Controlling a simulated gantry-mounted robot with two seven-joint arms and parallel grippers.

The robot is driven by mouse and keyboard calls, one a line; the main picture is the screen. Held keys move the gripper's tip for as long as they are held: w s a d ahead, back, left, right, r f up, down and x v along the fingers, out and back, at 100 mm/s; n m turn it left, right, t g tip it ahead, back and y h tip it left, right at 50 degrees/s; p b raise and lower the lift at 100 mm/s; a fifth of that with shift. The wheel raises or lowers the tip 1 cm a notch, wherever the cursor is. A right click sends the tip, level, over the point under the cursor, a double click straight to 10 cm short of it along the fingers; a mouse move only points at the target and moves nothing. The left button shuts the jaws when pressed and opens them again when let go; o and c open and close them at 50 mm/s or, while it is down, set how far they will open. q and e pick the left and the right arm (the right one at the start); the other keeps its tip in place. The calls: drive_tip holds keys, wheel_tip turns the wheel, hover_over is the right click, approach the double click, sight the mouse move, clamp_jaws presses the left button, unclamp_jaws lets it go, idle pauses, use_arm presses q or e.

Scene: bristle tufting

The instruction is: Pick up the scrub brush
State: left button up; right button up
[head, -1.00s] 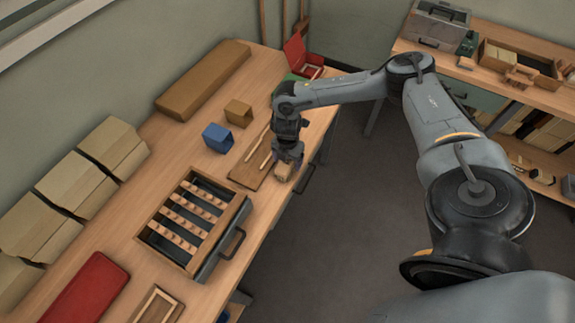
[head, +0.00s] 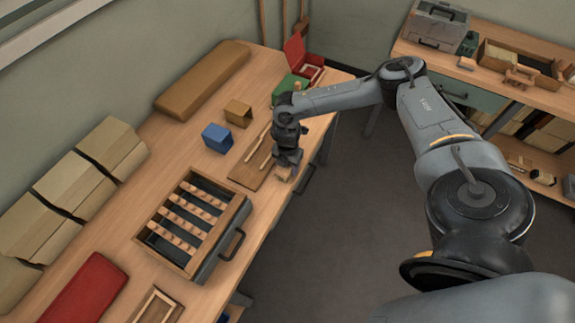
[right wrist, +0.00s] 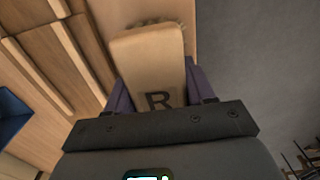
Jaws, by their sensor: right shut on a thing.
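The scrub brush shows in the right wrist view (right wrist: 150,62) as a pale wooden block marked with a dark "R", with a little of its bristles at the far end. My right gripper (right wrist: 160,88) is shut on it, with a purple finger on each side of the block. In the head view the right gripper (head: 286,170) is at the table's front edge, beside the brown board, and mostly covers the brush (head: 283,175). I cannot tell whether the brush touches the table. My left gripper is not in view.
A brown board (head: 243,176) with thin wooden sticks lies beside the gripper. A wooden tray with slats (head: 240,207) stands nearer. A blue box (head: 217,138) and a brown box (head: 238,113) stand behind. Dark floor (head: 340,230) lies beyond the table edge.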

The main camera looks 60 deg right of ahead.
drive_tip(key=shift+r, duration=0.1)
drive_tip(key=shift+r, duration=0.35)
wheel_tip(320, 180, up, 4)
drive_tip(key=shift+f+p, duration=0.2)
drive_tip(key=shift+p, duration=0.25)
drive_tip(key=s+d+r, duration=0.1)
drive_tip(key=s+r, duration=0.2)
drive_tip(key=s, duration=0.2)
drive_tip(key=s+d+r+p, duration=0.1)
drive_tip(key=s+d+r, duration=0.1)
drive_tip(key=s, duration=0.4)
drive_tip(key=shift+s+r, duration=0.15)
drive_tip(key=shift+r, duration=0.65)
